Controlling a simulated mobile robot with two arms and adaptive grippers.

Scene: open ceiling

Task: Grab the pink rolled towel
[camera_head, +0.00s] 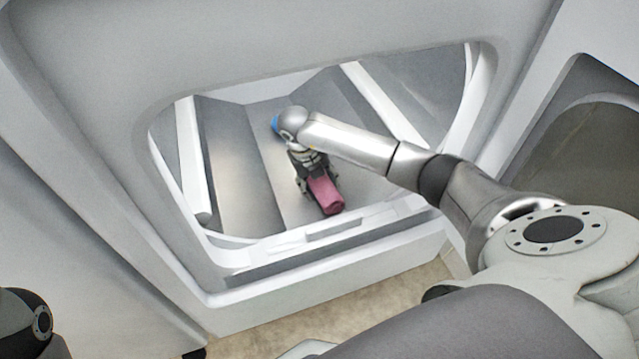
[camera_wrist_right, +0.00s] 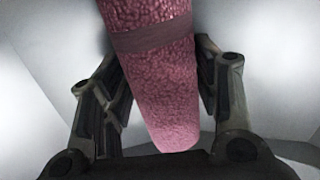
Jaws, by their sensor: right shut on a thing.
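The pink rolled towel (camera_head: 326,196) is inside the open white compartment, near its front edge. In the right wrist view the towel (camera_wrist_right: 160,85) is a fuzzy pink roll with a darker band around it. It lies between the two fingers of my right gripper (camera_head: 318,188), which are shut on its sides. The same gripper fills the lower part of the right wrist view (camera_wrist_right: 158,95). Part of the towel is hidden by the gripper in the head view. My left gripper is not in view.
The compartment's white rim (camera_head: 330,250) surrounds the opening, with a raised front lip. Grey slanted panels (camera_head: 238,165) line the inside. A dark grey recess (camera_head: 590,150) is at the right. Beige floor (camera_head: 340,310) shows below the front.

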